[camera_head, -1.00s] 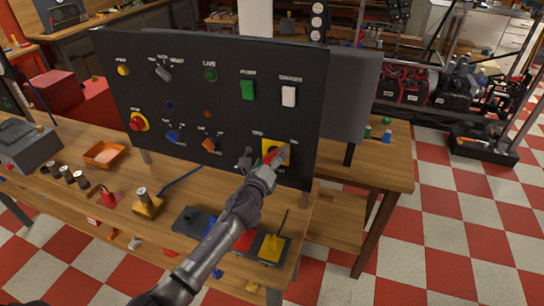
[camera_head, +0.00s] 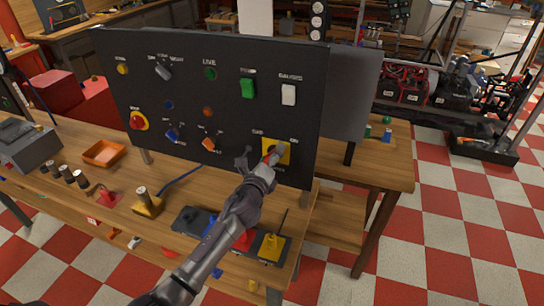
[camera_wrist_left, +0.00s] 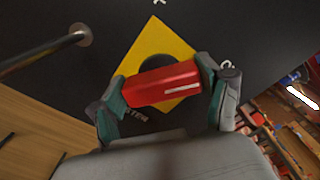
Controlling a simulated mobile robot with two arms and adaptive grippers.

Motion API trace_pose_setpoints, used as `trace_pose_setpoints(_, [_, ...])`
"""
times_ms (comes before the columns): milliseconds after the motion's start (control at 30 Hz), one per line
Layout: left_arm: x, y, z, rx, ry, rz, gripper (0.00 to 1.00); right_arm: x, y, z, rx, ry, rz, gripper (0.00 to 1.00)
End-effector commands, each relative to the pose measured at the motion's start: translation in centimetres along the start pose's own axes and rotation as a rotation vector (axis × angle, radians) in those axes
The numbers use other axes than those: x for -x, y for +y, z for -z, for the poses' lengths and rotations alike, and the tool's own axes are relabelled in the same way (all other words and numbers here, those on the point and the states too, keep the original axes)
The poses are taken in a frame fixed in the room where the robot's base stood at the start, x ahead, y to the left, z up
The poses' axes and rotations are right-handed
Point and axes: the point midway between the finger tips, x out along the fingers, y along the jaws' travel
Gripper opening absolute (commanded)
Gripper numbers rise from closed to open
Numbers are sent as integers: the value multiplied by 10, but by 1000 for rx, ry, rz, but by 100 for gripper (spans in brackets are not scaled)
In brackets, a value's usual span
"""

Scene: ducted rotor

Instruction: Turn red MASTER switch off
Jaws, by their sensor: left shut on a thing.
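The black control panel (camera_head: 225,125) stands upright on the wooden table. Near its lower right corner is a yellow square plate (camera_head: 285,158) with the red MASTER switch handle (camera_head: 270,158) on it. My left gripper (camera_head: 263,166) reaches it from the front. In the left wrist view, the left gripper (camera_wrist_left: 163,95) is shut on the red handle (camera_wrist_left: 160,83), one finger at each end. The yellow plate (camera_wrist_left: 155,45) and a dark round centre show behind the handle. Lettering below the plate is partly hidden. My right gripper is not in view.
The panel also carries a red button (camera_head: 137,121), a blue knob (camera_head: 172,134), an orange knob (camera_head: 208,143), a green switch (camera_head: 247,89) and a white switch (camera_head: 288,94). A yellow-based joystick (camera_head: 270,247) stands on the table below. An orange tray (camera_head: 104,153) lies left.

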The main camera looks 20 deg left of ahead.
Motion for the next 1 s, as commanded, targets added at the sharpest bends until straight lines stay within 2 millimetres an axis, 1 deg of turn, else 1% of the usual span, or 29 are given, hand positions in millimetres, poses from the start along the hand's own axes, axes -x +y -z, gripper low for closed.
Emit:
trace_pose_setpoints(400, [0,3,2,387,0,-1,42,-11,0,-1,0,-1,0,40])
trace_pose_setpoints(1000, [0,5,3,957,0,-1,42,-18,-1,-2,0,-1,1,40])
